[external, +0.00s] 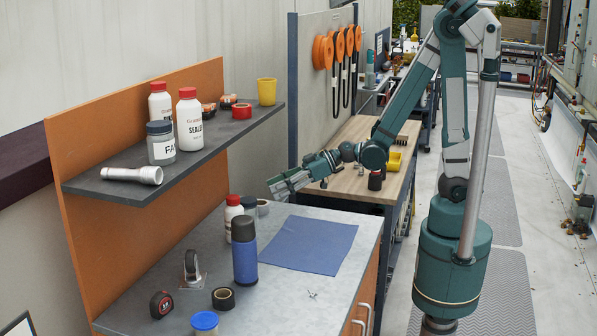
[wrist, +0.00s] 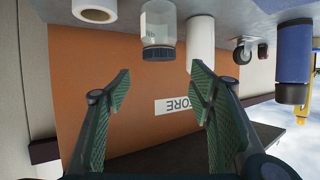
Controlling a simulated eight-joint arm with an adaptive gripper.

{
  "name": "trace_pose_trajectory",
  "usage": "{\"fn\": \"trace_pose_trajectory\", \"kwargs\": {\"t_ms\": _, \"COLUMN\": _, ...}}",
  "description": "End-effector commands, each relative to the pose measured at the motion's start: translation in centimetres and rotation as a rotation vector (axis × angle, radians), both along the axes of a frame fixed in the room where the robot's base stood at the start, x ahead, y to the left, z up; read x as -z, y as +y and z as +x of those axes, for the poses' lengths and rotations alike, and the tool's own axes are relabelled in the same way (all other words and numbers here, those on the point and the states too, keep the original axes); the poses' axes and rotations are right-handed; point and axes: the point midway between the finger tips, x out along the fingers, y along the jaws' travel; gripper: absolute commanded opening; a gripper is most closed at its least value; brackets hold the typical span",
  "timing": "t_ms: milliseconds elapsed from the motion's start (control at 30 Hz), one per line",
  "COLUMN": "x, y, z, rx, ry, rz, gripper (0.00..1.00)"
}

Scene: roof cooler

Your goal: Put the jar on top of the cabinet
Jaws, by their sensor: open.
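A jar (external: 158,143) with a grey lid and a label reading "FA" stands upright on the dark wall shelf. In the upside-down wrist view, a clear jar (wrist: 158,35) with a pale label stands on the grey surface beyond my fingertips; I cannot tell if it is the same one. The cabinet (external: 325,212) has a grey top and orange front. My gripper (external: 272,188) is open and empty, reaching left over the cabinet's far end. Its spread green fingers (wrist: 158,85) show in the wrist view, touching nothing.
A blue bottle (external: 244,262), white bottle (external: 233,211), caster (external: 192,268), black roll (external: 223,298) and tape measure (external: 161,304) stand on the cabinet. A blue mat (external: 310,244) lies flat and bare there. The shelf (external: 110,190) overhangs the back and holds a flashlight (external: 130,174).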

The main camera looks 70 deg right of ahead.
Motion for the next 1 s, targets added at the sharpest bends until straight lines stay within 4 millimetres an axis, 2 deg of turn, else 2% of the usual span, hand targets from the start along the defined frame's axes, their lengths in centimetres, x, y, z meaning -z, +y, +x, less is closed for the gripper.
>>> {"fn": "trace_pose_trajectory", "kwargs": {"t_ms": 467, "x": -1.0, "y": -1.1, "z": -1.4, "rx": 0.018, "ry": 0.055, "rz": -0.015, "gripper": 0.53}}
{"fn": "trace_pose_trajectory", "kwargs": {"t_ms": 1000, "x": -3.2, "y": -5.2, "z": -6.6, "rx": 0.110, "ry": 0.224, "rz": -0.066, "gripper": 0.53}}
